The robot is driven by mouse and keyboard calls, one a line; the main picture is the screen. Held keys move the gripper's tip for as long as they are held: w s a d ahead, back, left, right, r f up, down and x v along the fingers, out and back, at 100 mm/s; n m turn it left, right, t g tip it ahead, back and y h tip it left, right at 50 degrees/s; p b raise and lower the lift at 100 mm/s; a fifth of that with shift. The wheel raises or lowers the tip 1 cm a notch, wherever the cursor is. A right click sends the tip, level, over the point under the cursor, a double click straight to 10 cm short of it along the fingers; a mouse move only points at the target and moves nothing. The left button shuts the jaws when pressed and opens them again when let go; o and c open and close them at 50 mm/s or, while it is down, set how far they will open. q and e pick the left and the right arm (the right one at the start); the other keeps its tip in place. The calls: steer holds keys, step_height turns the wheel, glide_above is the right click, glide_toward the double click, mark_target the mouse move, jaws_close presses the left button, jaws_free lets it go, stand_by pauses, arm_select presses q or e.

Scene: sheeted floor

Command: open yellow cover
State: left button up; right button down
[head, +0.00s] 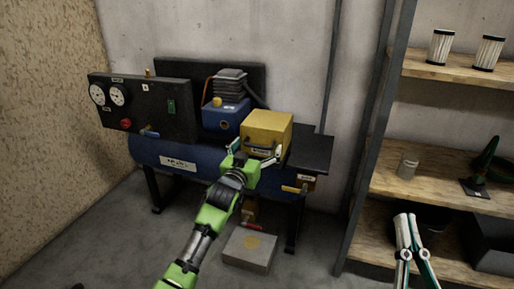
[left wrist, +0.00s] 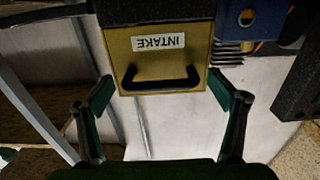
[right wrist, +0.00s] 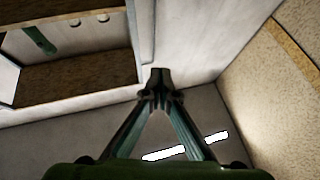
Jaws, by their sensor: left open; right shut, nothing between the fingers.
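The yellow cover (head: 268,128) is a box on top of the blue compressor at the back centre, closed over whatever is under it. In the left wrist view, its front face (left wrist: 190,64) shows an upside-down INTAKE label and a black bar handle (left wrist: 160,84). My left gripper (head: 262,153) is open in front of this face, with one finger on each side of the handle and nothing held. It also shows in the left wrist view (left wrist: 160,90). My right gripper (head: 406,217) is shut and empty near the shelf, and shows in the right wrist view (right wrist: 160,76).
The compressor's blue tank (head: 165,150) carries a black gauge panel (head: 160,105) at left and a dark plate (head: 311,152) at right. A grey box (head: 249,250) lies on the floor below. A shelf (head: 440,190) with several items stands at right. Floor is bare at left front.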

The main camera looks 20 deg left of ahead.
arm_select(q)
steer(key=c, duration=1.6)
